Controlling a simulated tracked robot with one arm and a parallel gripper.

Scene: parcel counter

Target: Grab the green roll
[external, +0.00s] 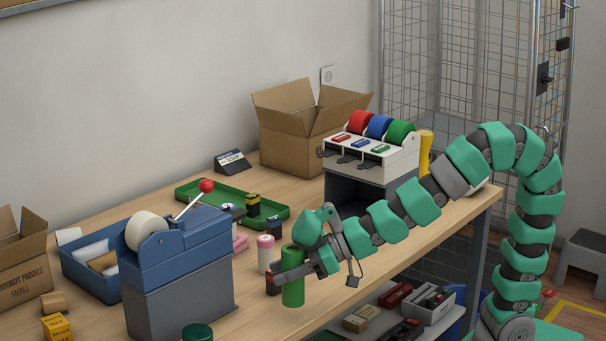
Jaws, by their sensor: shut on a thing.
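The green roll (293,294) is an upright green cylinder near the front edge of the counter. My gripper (290,269) reaches it from the right and is shut on its middle; its top and bottom show above and below the fingers. I cannot tell whether its bottom rests on the counter or is slightly raised. Another green roll, of tape (401,132), sits in the dispenser at the back, beside a blue and a red one.
Close to the left of my gripper stand a pink roll (265,253) and a dark red item (272,285). A blue machine (180,270) with a red-knobbed lever stands further left. A green tray (205,197), the tape dispenser (372,160) and an open box (300,135) are behind.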

